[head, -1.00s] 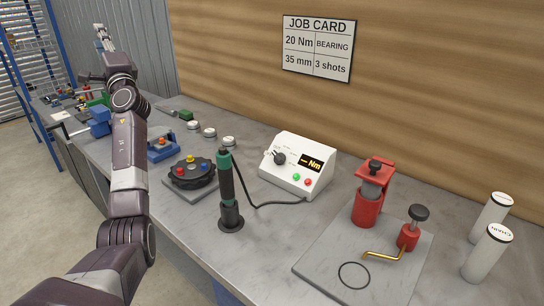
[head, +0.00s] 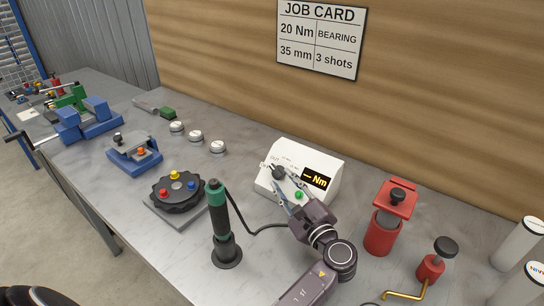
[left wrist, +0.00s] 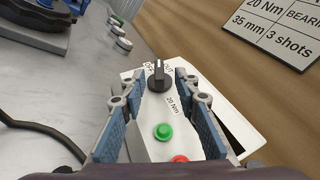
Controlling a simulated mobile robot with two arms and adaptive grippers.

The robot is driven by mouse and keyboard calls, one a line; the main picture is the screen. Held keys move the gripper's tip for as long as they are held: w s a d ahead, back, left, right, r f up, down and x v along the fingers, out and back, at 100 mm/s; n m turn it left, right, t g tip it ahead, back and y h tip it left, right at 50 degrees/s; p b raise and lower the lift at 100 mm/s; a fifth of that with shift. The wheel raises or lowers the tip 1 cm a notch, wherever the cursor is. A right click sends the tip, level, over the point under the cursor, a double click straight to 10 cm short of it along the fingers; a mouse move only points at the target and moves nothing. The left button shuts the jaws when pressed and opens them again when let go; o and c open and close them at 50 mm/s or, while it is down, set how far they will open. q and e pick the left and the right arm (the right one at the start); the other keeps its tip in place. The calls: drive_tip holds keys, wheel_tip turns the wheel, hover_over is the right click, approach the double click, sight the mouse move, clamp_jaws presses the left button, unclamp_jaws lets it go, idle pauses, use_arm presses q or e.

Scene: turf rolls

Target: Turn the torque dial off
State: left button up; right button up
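The white torque control box (head: 328,157) stands on the bench, its display reading "— Nm". Its black dial (head: 279,172) is on the left of the sloped face; in the left wrist view the dial (left wrist: 159,76) shows a light pointer line, with "OUT" and "20 Nm" labels near it. My left gripper (head: 279,183) is over the box face at the dial. In the left wrist view its two blue-padded fingers (left wrist: 159,87) are apart, one on each side of the dial; I cannot tell whether they touch it. My right gripper is not in view.
A green button (left wrist: 163,131) sits below the dial. The green-black screwdriver (head: 221,225) stands left of the box, its cable running to it. A red press (head: 383,232) is to the right. A round fixture (head: 176,193) sits further left.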

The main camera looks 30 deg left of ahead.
sight(277, 174)
use_arm(q)
drive_tip(key=shift+b+x, duration=0.45)
drive_tip(key=shift+x, duration=0.35)
drive_tip(key=x, duration=0.2)
drive_tip(key=b+x, duration=0.1)
drive_tip(key=x, duration=0.1)
drive_tip(key=shift+f, duration=0.25)
drive_tip(key=shift+w+a, duration=0.25)
drive_tip(key=shift+a, duration=0.1)
drive_tip(key=shift+w+a+r, duration=0.15)
drive_tip(key=c, duration=0.7)
clamp_jaws()
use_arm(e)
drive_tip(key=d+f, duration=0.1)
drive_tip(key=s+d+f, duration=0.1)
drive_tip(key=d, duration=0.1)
